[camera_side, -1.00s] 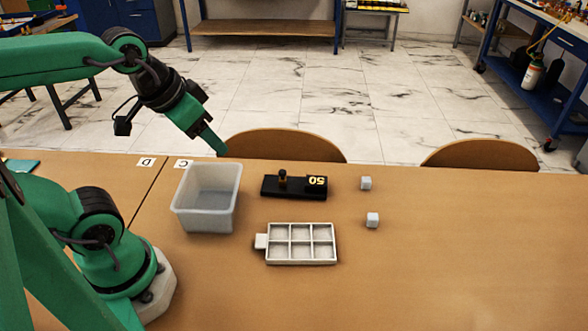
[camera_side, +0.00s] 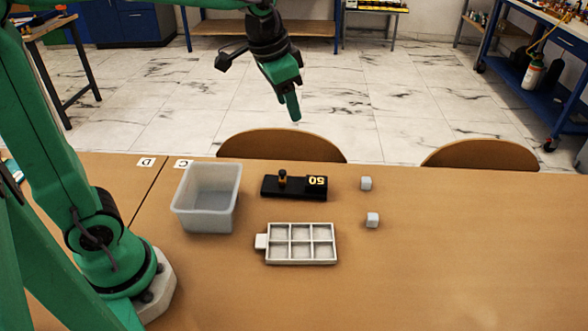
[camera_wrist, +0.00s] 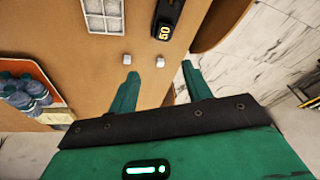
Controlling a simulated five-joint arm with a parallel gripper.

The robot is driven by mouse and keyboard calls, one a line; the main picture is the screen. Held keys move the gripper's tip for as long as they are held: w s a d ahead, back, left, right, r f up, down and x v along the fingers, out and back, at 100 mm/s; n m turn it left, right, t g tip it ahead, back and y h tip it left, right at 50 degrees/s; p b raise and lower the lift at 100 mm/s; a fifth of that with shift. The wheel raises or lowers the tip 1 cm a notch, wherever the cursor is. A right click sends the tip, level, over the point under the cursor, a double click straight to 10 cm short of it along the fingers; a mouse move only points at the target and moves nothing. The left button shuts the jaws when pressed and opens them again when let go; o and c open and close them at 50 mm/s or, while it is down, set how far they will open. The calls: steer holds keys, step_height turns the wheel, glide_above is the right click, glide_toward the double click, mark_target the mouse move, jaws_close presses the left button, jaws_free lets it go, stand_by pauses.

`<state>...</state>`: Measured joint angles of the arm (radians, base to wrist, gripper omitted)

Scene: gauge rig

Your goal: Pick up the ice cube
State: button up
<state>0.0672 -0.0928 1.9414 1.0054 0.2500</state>
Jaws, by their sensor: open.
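Two small pale cubes lie apart on the bare table, to the right of the other things in the side view. One ice cube (camera_side: 366,183) is farther back, and the other ice cube (camera_side: 372,220) is nearer the front. Both show in the wrist view, one on the tray's side (camera_wrist: 127,59) and one on the black block's side (camera_wrist: 160,62). My gripper (camera_side: 293,108) is high above the table, well above and left of the cubes in the side view. In the wrist view my gripper (camera_wrist: 160,71) has its fingers apart with nothing between them.
A white six-compartment tray (camera_side: 302,263), a translucent bin (camera_side: 206,219) and a black block marked 50 (camera_side: 298,193) with an upright peg stand left of the cubes.

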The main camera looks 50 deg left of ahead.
steer(key=w+d+f+m+g, duration=0.25)
steer(key=w+f, duration=0.35)
steer(key=w, duration=0.5)
steer(key=m, duration=0.3)
glide_above(364, 179)
steer(key=shift+g, duration=0.35)
steer(key=f, duration=1.2)
steer(key=shift+s+f, duration=0.2)
steer(key=shift+f, duration=0.15)
steer(key=shift+w+f, duration=0.15)
steer(key=shift+f, duration=3.75)
steer(key=c, duration=1.1)
steer(key=shift+o, duration=0.2)
steer(key=shift+r, duration=0.15)
